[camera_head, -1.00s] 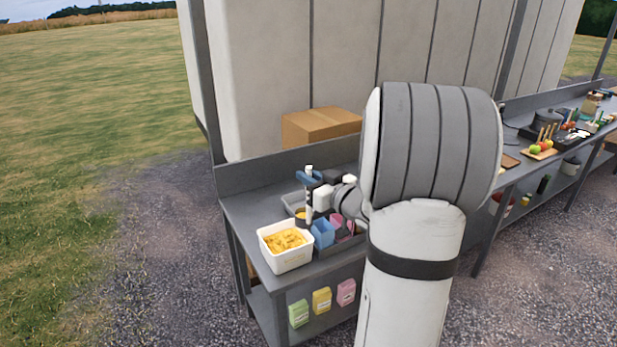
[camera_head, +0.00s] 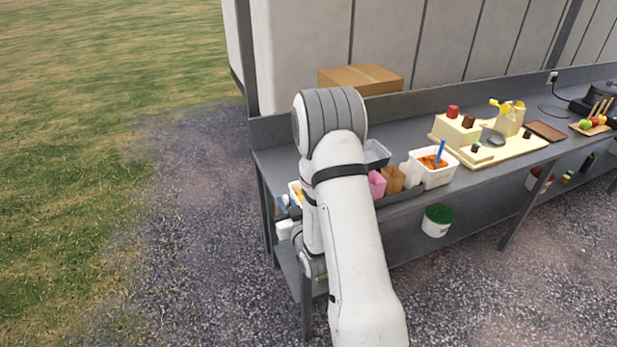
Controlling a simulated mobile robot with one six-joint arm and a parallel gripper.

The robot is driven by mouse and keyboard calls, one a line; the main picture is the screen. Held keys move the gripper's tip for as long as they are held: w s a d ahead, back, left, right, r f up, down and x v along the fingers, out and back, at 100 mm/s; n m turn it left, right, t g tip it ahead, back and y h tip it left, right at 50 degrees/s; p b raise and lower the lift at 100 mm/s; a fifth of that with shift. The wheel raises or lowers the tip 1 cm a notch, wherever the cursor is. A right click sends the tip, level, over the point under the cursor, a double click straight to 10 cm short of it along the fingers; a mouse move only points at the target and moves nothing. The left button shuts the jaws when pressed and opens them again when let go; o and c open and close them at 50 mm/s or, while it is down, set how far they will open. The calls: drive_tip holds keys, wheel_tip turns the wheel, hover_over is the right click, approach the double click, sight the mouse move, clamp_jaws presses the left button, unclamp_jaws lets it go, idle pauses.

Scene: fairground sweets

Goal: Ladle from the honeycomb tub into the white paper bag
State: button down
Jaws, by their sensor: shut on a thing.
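My gripper (camera_head: 284,203) is mostly hidden behind my own arm at the table's left front corner; a small blue part of it shows. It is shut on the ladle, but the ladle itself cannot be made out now. A small white bag (camera_head: 407,171), apparently the white paper bag, stands upright right of my arm, in a row with a brown bag (camera_head: 392,181) and a pink bag (camera_head: 377,185).
Another white tub (camera_head: 437,180) holds orange-brown pieces and a blue-handled tool, right beside the white bag. A grey bin (camera_head: 377,152) stands behind the bags. A cream board (camera_head: 510,152) with blocks lies farther right. A cardboard box (camera_head: 360,78) is at the back. A bucket (camera_head: 436,226) sits on the lower shelf.

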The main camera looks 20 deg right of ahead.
wheel_tip(320, 180, down, 16)
drive_tip(key=w+a+h+b, duration=0.1)
drive_tip(key=a+b, duration=0.1)
drive_tip(key=b, duration=0.8)
drive_tip(key=shift+w+a+m, duration=0.15)
drive_tip(key=shift+a+m, duration=0.2)
drive_tip(key=shift+m, duration=0.05)
drive_tip(key=shift+f, duration=0.15)
